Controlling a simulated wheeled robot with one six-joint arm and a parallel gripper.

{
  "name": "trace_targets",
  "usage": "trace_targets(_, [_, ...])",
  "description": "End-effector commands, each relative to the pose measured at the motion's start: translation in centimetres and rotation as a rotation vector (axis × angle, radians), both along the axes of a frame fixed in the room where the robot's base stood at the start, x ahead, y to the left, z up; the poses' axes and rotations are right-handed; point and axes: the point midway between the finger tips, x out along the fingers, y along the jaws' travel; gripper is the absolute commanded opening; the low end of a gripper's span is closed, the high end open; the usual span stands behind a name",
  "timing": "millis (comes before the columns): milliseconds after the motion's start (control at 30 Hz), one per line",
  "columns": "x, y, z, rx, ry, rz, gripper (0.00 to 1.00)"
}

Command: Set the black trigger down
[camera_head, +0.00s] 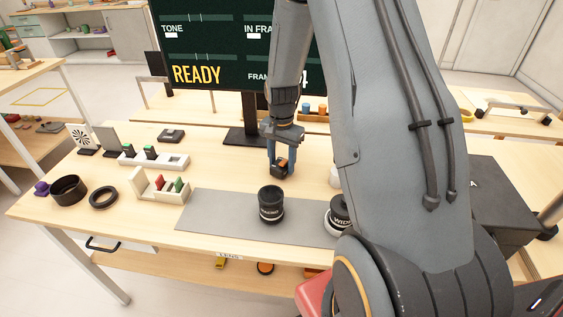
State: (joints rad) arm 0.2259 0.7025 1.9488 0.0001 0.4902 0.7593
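My gripper (281,172) points down over the middle of the table, just behind the grey mat (215,209). Its fingers are closed around a small black block with an orange patch, which looks like the black trigger (282,166). I cannot tell whether the trigger touches the table or hangs slightly above it. The fingers and wrist hide part of it.
A black lens (271,205) stands on the mat, and a second lens (340,216) is partly behind my arm. A monitor stand (247,135) is behind. Bare wood lies left of my gripper.

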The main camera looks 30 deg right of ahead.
Motion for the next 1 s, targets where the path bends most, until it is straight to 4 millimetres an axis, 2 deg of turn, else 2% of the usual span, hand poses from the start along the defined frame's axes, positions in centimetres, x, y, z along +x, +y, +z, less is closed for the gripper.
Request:
trace_targets(333, [0.0, 0.0, 0.1, 0.0, 0.0, 0.0, 0.57])
trace_targets(467, [0.1, 0.0, 0.7, 0.0, -0.001, 0.0, 0.57])
trace_targets(667, [0.1, 0.0, 3.3, -0.001, -0.004, 0.0, 0.57])
trace_targets(1000, [0.1, 0.0, 9.5, -0.001, -0.004, 0.0, 0.57])
